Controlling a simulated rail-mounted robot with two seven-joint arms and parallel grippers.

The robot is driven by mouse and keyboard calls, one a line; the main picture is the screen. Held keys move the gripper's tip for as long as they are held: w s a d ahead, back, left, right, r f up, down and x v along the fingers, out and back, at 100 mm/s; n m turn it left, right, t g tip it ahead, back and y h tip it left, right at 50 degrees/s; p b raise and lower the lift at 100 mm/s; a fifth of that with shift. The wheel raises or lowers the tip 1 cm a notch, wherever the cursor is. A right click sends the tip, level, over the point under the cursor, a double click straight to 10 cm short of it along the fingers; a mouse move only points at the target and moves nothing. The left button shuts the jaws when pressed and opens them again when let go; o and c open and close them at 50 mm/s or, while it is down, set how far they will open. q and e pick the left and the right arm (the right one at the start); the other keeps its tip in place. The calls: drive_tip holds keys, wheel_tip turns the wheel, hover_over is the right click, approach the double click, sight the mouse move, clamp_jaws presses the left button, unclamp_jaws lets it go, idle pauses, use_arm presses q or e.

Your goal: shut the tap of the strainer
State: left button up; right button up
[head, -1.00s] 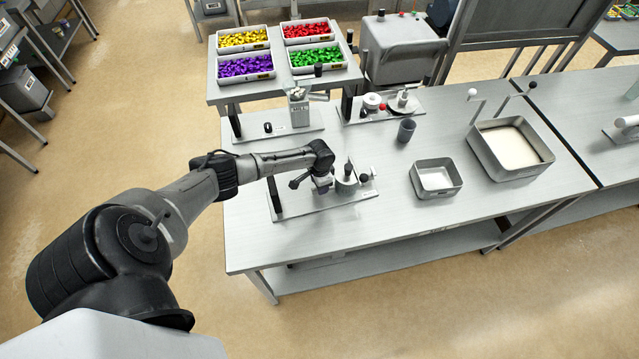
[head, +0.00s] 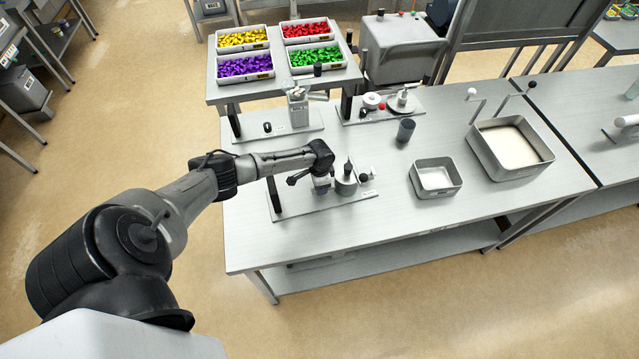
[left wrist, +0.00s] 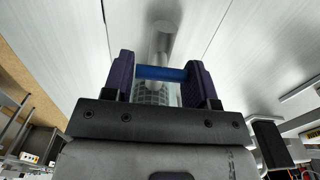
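In the left wrist view, a blue bar (left wrist: 161,73) that looks like the tap's handle lies crosswise between the two dark purple fingers of my left gripper (left wrist: 161,82). The fingers are apart, one at each end of the bar; whether they press on it is unclear. A grey metal cylinder (left wrist: 160,42) and a mesh-like part (left wrist: 152,96), seemingly the strainer, show behind the bar. In the head view, my left gripper (head: 321,184) points down at the fixture on the metal base plate (head: 315,206), and my wrist hides part of it. My right gripper is out of view.
Close right of my gripper stand a grey cylinder (head: 346,186) with a black peg and a dark round knob (head: 365,177). Farther right are a dark cup (head: 406,130), a small metal tray (head: 420,176) and a large pan (head: 545,155). The table front (head: 300,245) is clear.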

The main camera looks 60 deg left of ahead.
use_arm(q)
drive_tip(key=o, duration=0.3)
drive_tip(key=shift+o, duration=0.2)
wheel_tip(320, 180, up, 14)
idle(0.6)
drive_tip(key=shift+f, duration=0.1)
idle(0.4)
